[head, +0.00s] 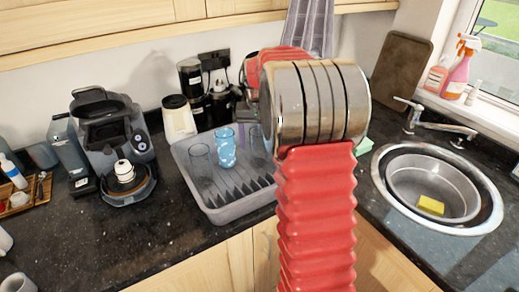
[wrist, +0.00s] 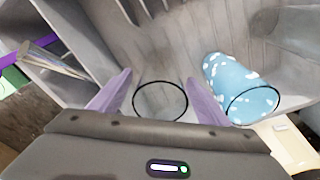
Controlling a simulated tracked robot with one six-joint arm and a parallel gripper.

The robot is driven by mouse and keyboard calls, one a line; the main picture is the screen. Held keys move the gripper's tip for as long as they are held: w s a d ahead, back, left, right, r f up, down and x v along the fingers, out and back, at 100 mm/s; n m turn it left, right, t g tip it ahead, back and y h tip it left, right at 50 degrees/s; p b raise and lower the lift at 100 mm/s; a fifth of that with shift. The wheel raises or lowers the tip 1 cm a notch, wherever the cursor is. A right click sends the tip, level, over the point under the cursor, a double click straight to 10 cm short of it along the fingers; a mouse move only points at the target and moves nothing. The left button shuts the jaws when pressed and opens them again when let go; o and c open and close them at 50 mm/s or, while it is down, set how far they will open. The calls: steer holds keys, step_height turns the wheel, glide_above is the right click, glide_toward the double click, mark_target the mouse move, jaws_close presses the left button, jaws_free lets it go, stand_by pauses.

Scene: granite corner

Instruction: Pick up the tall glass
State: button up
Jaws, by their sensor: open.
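A clear see-through glass (wrist: 160,101) with a dark rim shows between my fingers in the wrist view. My gripper (wrist: 158,92) is open, with one purple finger on each side of this glass; I cannot tell whether they touch it. In the head view a clear glass (head: 200,159) stands at the left of the grey dish rack (head: 228,212). Another clear glass (head: 260,146) stands at the right, partly behind my arm. I cannot tell which of the two is between my fingers. My gripper is hidden by my arm in the head view.
A blue glass with white spots (head: 225,148) stands in the rack between the clear ones; it is close right of my fingers in the wrist view (wrist: 236,86). A coffee machine (head: 108,130) stands left, a sink (head: 433,190) right.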

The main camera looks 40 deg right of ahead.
steer(key=shift+c, duration=0.6)
steer(key=c, duration=1.2)
steer(key=shift+o, duration=0.2)
steer(key=shift+r, duration=0.1)
step_height(320, 180, up, 10)
